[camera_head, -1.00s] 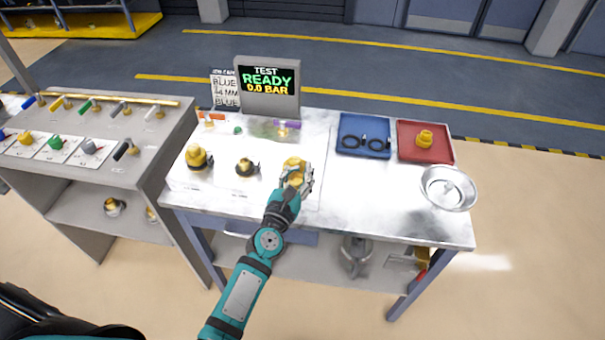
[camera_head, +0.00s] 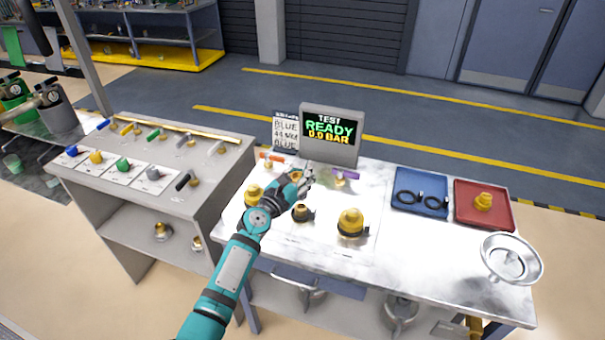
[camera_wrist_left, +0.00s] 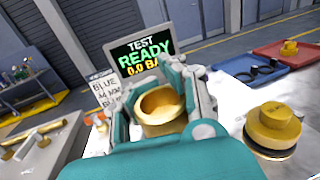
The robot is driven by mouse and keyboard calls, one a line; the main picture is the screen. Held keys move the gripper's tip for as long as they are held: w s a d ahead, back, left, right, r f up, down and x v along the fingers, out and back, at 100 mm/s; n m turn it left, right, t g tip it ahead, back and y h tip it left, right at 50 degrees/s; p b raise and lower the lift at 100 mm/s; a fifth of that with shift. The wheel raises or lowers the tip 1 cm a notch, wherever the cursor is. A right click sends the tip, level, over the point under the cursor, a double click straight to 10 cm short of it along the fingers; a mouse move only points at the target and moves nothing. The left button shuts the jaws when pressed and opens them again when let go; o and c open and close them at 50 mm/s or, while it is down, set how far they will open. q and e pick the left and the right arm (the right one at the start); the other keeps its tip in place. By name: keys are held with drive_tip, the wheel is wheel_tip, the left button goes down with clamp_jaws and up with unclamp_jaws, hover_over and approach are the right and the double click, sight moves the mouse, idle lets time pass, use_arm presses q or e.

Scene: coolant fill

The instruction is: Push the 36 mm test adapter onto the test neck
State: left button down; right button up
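A yellow stepped adapter (camera_head: 350,222) sits upright on a black-collared fitting on the bench; it also shows in the left wrist view (camera_wrist_left: 273,128). I cannot read its size, and any neck under it is hidden. Left of it is a lower brass fitting (camera_head: 302,212) with a dark collar. Another yellow adapter (camera_head: 253,194) stands further left, partly behind my arm. My left gripper (camera_head: 302,177) is above the bench, apart from the right adapter, its fingers spread. In the wrist view a hollow brass ring (camera_wrist_left: 160,108) shows between them, apparently the middle fitting beyond. My right gripper is not in view.
A screen (camera_head: 330,135) reading TEST READY 0.0 BAR stands close behind the gripper. Right are a blue tray (camera_head: 420,180) with black rings, a red tray (camera_head: 465,215) with a yellow adapter, and a metal bowl (camera_head: 511,259). The front right bench top is clear.

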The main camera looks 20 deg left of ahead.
use_arm(q)
drive_tip(key=shift+m+g+h, duration=0.3)
drive_tip(key=shift+m+h, duration=0.2)
drive_tip(key=shift+h, duration=0.3)
drive_tip(key=shift+w+d+f+b, duration=0.1)
drive_tip(key=shift+w+f+b, duration=0.2)
drive_tip(key=shift+f+b, duration=0.8)
drive_tip(key=shift+w+d+f+b, duration=0.1)
drive_tip(key=shift+w+f+b, duration=0.2)
drive_tip(key=shift+f+b, duration=0.8)
drive_tip(key=shift+w+d+f+b, duration=0.1)
drive_tip(key=shift+w+f+b, duration=0.4)
drive_tip(key=shift+b, duration=0.95)
drive_tip(key=shift+s+f, duration=0.15)
drive_tip(key=shift+s, duration=0.1)
drive_tip(key=shift+w+f+b, duration=0.1)
drive_tip(key=shift+f+b, duration=0.25)
drive_tip(key=shift+f, duration=0.2)
drive_tip(key=shift+f+b, duration=1)
drive_tip(key=shift+f, duration=0.2)
